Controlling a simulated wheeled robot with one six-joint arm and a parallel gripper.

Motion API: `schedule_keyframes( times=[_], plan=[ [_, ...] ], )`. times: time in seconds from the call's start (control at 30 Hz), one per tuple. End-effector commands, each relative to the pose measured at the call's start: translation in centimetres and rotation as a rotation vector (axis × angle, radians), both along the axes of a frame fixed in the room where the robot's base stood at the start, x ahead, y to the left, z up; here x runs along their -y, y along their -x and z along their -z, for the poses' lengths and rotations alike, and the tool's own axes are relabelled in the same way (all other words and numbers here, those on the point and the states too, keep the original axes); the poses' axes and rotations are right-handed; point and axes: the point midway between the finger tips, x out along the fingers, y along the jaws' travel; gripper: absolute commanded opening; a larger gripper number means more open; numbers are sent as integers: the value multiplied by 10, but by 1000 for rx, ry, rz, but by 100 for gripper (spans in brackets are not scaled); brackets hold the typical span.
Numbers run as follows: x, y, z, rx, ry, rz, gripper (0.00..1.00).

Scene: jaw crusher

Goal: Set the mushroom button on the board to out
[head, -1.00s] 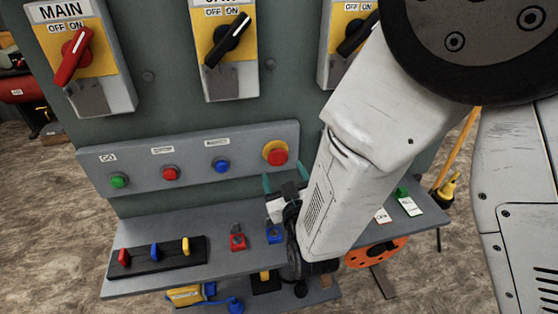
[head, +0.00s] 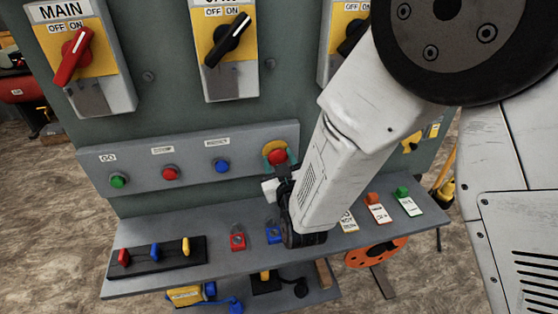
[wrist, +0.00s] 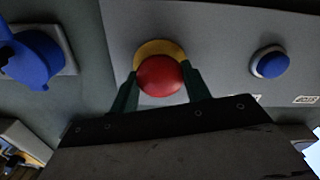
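The mushroom button (head: 278,156) is a red dome on a yellow ring at the right end of the grey button panel. It also shows in the wrist view (wrist: 160,76), between my green fingers. My gripper (head: 279,163) is at the button, with one finger on each side of the red head. In the wrist view my gripper (wrist: 160,86) has its fingers apart, very close to the head's edges; I cannot tell whether they touch it. The button's stem is hidden behind its head.
A blue button (head: 221,166), a red button (head: 170,173) and a green button (head: 118,181) sit left on the panel. Rotary switches, including MAIN (head: 75,55), are above. The shelf (head: 200,262) below holds padlocks, tags and a rack of coloured pieces.

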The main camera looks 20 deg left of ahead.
Motion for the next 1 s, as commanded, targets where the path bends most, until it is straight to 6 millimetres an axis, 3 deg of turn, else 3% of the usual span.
schedule_keyframes(
  times=[0.17,0.37,0.4,0.47,0.77,1.0],
  plan=[
    [8,12,0,-1,0,0,6],
    [8,12,0,0,-1,1,6],
    [8,12,0,0,-1,1,52],
    [8,12,0,0,0,1,69],
    [8,13,0,0,0,0,69],
    [24,40,0,-2,1,-1,69]
  ],
)
